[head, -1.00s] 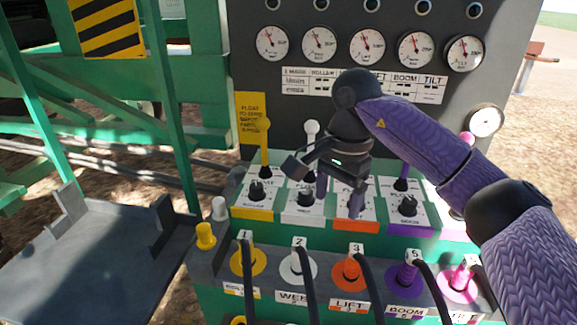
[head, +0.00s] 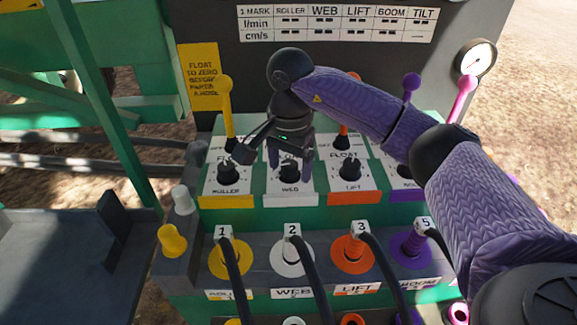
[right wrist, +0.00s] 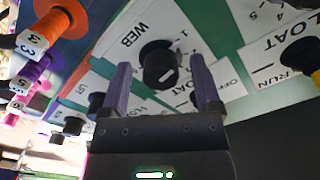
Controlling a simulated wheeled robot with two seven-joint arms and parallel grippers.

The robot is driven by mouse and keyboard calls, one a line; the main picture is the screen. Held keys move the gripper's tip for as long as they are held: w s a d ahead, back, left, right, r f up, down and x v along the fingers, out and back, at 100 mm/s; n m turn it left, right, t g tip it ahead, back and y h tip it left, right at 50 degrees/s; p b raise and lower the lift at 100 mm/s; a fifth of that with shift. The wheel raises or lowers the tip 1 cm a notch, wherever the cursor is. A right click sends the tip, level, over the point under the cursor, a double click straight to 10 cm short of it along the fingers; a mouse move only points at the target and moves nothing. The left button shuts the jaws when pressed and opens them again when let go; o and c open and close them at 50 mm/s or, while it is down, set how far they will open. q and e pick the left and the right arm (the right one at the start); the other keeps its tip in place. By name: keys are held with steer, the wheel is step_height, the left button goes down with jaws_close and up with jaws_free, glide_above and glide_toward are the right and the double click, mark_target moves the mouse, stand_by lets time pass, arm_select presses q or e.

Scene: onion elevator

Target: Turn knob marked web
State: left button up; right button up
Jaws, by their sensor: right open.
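The black web knob (head: 290,171) sits on a white plate marked WEB, above a white strip on the green panel. In the right wrist view the knob (right wrist: 158,66) shows a white pointer line, with WEB printed beside it. My right gripper (head: 290,158) is open and empty, over the web plate. In the right wrist view the knob appears between the two purple fingers of the gripper (right wrist: 161,68), one on each side. I cannot tell whether they touch it. My left gripper is not in view.
The roller knob (head: 228,172) is to the left and the lift knob (head: 350,168) to the right. A yellow lever (head: 227,108) stands behind the roller knob. Numbered hose plugs, such as the white one (head: 292,255), line the lower panel. A grey tray (head: 60,255) is at left.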

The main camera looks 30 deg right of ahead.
steer(key=shift+c, duration=0.4)
jaws_close()
